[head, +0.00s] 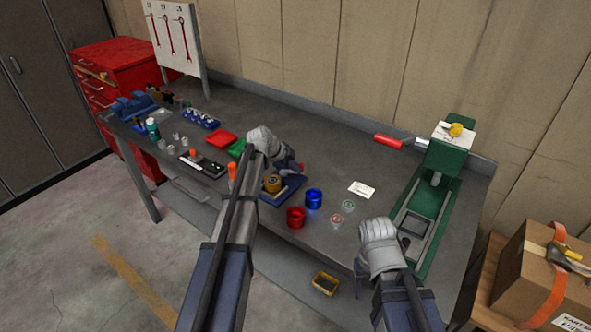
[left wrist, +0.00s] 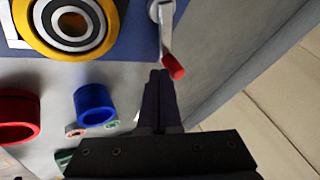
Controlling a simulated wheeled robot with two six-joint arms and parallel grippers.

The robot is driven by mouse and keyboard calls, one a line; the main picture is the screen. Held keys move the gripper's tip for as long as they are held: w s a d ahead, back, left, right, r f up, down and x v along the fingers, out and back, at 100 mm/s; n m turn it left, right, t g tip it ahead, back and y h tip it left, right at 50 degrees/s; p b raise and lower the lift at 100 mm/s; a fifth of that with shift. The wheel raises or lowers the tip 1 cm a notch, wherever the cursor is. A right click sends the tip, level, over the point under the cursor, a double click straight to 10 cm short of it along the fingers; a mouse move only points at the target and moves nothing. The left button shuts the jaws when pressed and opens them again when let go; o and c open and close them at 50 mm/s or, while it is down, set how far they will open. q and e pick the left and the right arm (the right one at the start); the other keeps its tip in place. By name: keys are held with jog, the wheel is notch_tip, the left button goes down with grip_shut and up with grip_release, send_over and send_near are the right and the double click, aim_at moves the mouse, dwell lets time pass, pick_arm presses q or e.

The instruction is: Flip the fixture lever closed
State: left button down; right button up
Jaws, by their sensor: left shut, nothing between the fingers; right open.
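The blue fixture (head: 291,190) sits on the workbench near its front edge and holds a yellow-rimmed wheel with a bearing (head: 272,184). The wheel also shows in the left wrist view (left wrist: 72,25). The fixture's metal lever with a red tip (left wrist: 172,62) stands at the fixture's edge in that view. My left gripper (left wrist: 160,76) is shut and empty, its fingertips just beside the red tip; I cannot tell whether they touch. In the head view my left gripper (head: 283,160) is over the fixture, partly hiding it. My right gripper (head: 380,250) is open near the bench's front edge.
A red ring (head: 296,217) and a blue ring (head: 314,198) stand right of the fixture. A green press (head: 428,205) with a red-handled bar (head: 388,140) is on the right. Trays and small bottles crowd the left. The back middle of the bench is clear.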

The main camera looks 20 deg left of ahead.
aim_at(301, 164)
pick_arm(q)
jog(key=shift+w+d+n+t+y, duration=0.2)
jog(key=shift+w+n+y, duration=0.2)
jog(key=shift+n, duration=0.35)
jog(key=shift+w+d+n+t+y, duration=0.1)
jog(key=shift+w+n+t+y, duration=0.1)
jog(key=shift+w+n+y, duration=0.4)
jog(key=shift+w+n, duration=0.25)
jog(key=shift+w, duration=0.4)
